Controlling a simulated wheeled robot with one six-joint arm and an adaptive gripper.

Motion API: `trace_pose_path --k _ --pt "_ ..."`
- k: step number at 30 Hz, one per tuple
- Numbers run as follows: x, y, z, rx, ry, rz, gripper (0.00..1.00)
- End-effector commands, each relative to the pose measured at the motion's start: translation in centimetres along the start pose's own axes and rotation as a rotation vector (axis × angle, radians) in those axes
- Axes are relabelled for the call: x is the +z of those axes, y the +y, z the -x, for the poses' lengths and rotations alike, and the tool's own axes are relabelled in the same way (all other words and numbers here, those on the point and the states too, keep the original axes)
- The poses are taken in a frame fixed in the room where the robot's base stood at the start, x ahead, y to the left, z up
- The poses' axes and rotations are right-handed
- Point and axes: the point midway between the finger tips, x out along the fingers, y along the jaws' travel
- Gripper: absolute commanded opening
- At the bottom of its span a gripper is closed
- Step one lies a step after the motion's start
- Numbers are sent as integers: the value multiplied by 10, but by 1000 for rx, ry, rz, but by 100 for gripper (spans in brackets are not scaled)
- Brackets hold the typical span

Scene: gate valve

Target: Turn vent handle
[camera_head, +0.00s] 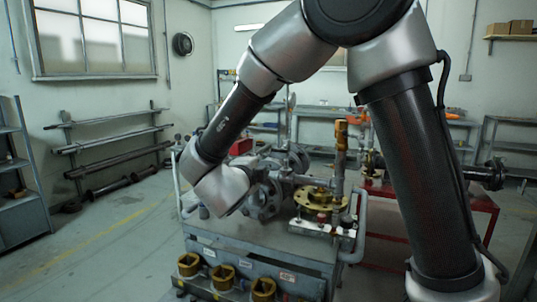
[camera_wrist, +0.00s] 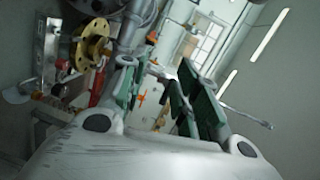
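A grey flanged valve assembly (camera_head: 268,190) sits on a metal cart in the head view. A brass round flange (camera_head: 320,198) lies at its right, with an upright pipe beside it. In the wrist view a brass flange (camera_wrist: 93,45) is at upper left, with a red lever-like part (camera_wrist: 97,86) below it. I cannot tell which part is the vent handle. My gripper (camera_wrist: 157,72) is open, with its two green-padded fingers apart and nothing seen held between them. In the head view the gripper is hidden behind my wrist, which is in front of the valve.
The cart (camera_head: 265,247) has a side rail (camera_head: 360,225) and brass fittings (camera_head: 223,273) along its front. A red table (camera_head: 475,205) stands right, a pipe rack (camera_head: 110,145) left.

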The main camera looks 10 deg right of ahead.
Motion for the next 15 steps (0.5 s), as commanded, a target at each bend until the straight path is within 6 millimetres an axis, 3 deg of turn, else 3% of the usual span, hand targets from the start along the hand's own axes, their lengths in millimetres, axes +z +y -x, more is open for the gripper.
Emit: trace_pose_path --k 4,8,15 --pt "-35 -17 6 -80 148 -89 31" --pt "-42 -22 -1 -103 167 -126 31" --pt "-48 -26 -40 -103 166 -125 31"
